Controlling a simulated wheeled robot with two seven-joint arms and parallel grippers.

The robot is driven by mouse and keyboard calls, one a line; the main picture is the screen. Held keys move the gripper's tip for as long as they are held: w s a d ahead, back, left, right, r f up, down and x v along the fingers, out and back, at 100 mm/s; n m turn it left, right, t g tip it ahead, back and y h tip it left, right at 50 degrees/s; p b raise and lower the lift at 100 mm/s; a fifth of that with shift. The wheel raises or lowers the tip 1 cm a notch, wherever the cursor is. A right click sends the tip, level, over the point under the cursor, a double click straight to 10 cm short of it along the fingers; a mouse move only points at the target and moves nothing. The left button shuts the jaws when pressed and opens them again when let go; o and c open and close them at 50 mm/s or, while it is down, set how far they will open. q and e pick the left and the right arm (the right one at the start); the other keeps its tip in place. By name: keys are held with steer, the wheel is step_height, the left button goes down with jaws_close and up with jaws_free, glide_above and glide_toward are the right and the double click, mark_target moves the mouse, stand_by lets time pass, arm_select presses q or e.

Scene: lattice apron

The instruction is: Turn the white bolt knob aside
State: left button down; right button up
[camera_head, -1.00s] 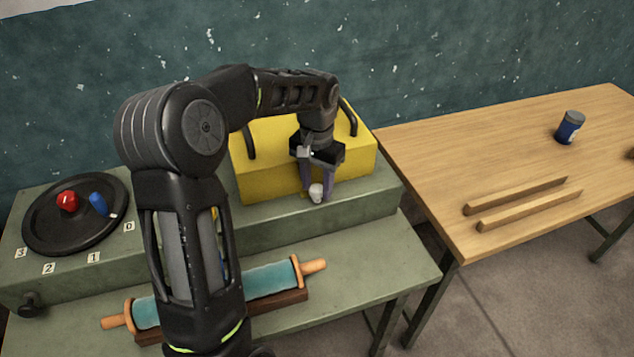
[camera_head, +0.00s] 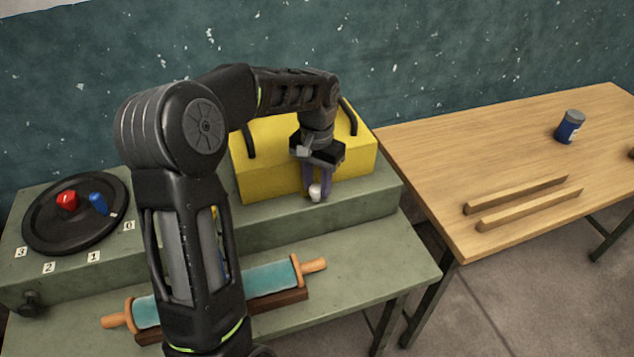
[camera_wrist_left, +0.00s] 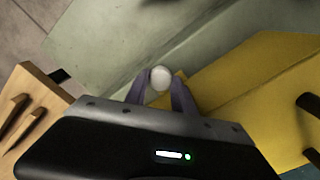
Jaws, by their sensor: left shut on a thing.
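The white bolt knob (camera_head: 315,192) is a small round knob at the front of the yellow box (camera_head: 270,182), low near the green ledge. My left gripper (camera_head: 317,188) points down at it, with its purple fingers closed in on both sides of the knob. In the left wrist view the knob (camera_wrist_left: 160,77) shows between the two fingertips (camera_wrist_left: 160,84), and the gripper is shut on it. The bolt behind the knob is hidden by the fingers. My right gripper is not in view.
A black turntable (camera_head: 45,235) with red and blue pieces is at the left. A teal roller (camera_head: 275,278) lies on the lower green shelf. The wooden table (camera_head: 500,150) at the right holds two wooden strips (camera_head: 515,195) and a blue jar (camera_head: 569,127).

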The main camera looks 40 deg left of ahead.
arm_select(q)
steer(key=shift+m, duration=0.3)
steer(key=m, duration=0.4)
steer(key=shift+r+p, duration=0.1)
steer(key=shift+p, duration=0.2)
steer(key=m, duration=0.4)
steer(key=shift+m+p, duration=0.3)
steer(key=m, duration=0.4)
steer(key=shift+d+p, duration=0.1)
steer(key=shift+p, duration=0.25)
steer(key=shift+m, duration=2.1)
steer(key=c, duration=1.3)
jaws_free()
steer(key=shift+c, duration=0.2)
